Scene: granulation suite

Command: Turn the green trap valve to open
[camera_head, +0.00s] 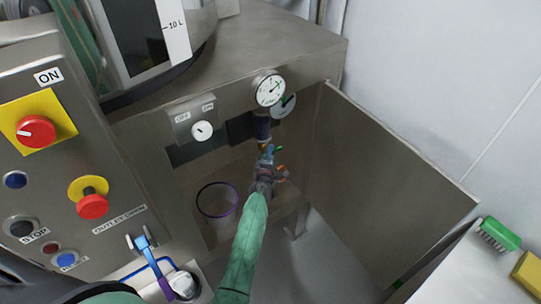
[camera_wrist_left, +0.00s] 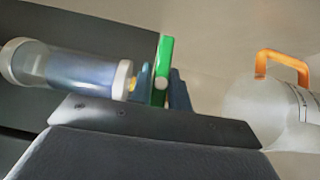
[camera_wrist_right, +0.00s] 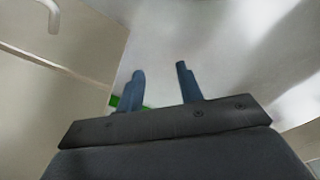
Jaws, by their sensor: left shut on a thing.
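The green trap valve handle (camera_wrist_left: 164,62) stands upright between the fingers of my left gripper (camera_wrist_left: 160,88) in the left wrist view. The gripper is shut on it. In the head view my left gripper (camera_head: 267,160) is below the gauge, and a bit of the green handle (camera_head: 279,149) shows beside it. A clear bluish cylinder (camera_wrist_left: 75,72) lies left of the fingers in the left wrist view. My right gripper (camera_wrist_right: 161,88) has its fingers apart with nothing between them. It does not show in the head view.
A round gauge (camera_head: 269,90) and a small switch (camera_head: 202,131) are on the steel housing above. A bin with a purple rim (camera_head: 218,186) stands below left. An orange handle (camera_wrist_left: 283,60) sits right of the valve. A steel side panel (camera_head: 385,190) bounds the right.

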